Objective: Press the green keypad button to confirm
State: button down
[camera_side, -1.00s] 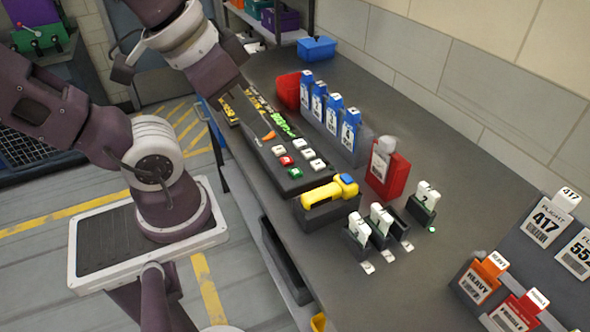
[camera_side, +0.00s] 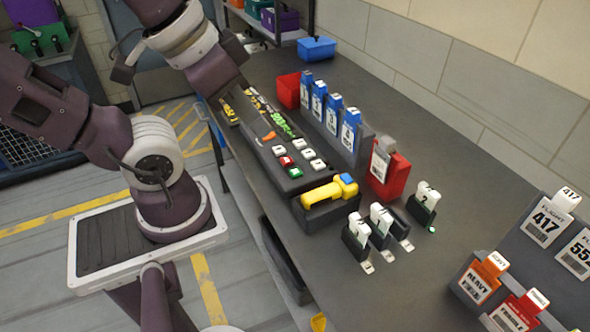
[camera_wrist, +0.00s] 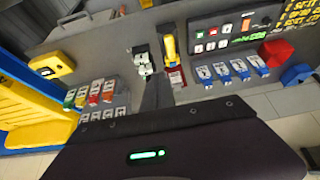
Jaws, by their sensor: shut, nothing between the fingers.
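The keypad buttons sit on the dark sloped console in the side view. The green button (camera_side: 295,173) is in the front row, beside the red button (camera_side: 286,161) and several white buttons (camera_side: 307,153). The green button shows small in the wrist view (camera_wrist: 222,43). My gripper (camera_side: 258,140) is shut and empty. It hangs over the console at the upper left of the buttons, apart from the green one. In the wrist view its dark fingers (camera_wrist: 155,90) point up the picture. The exact gap to the console is hard to judge.
A yellow handheld device (camera_side: 322,193) lies just right of the keypad. Red holder (camera_side: 389,176), blue-topped cards (camera_side: 333,110) and white-topped card holders (camera_side: 357,232) stand around it. An orange piece (camera_side: 268,136) shows near my fingertips.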

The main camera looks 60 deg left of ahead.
jog(key=w+a+n+t+y, duration=0.1)
jog(key=w+a+t+y, duration=0.35)
jog(key=w+a, duration=1.45)
jog(key=w+f+m+h, duration=0.2)
jog(key=w+f+h, duration=0.2)
jog(key=f, duration=0.3)
jog(key=s+d+f+g+h, duration=0.3)
jog(key=s+f+g+h, duration=0.1)
jog(key=s+f+h, duration=0.3)
jog(key=shift+s+f, duration=0.9)
jog(key=shift+s, duration=0.35)
jog(key=shift+d+h, duration=0.1)
jog(key=shift+h, duration=0.15)
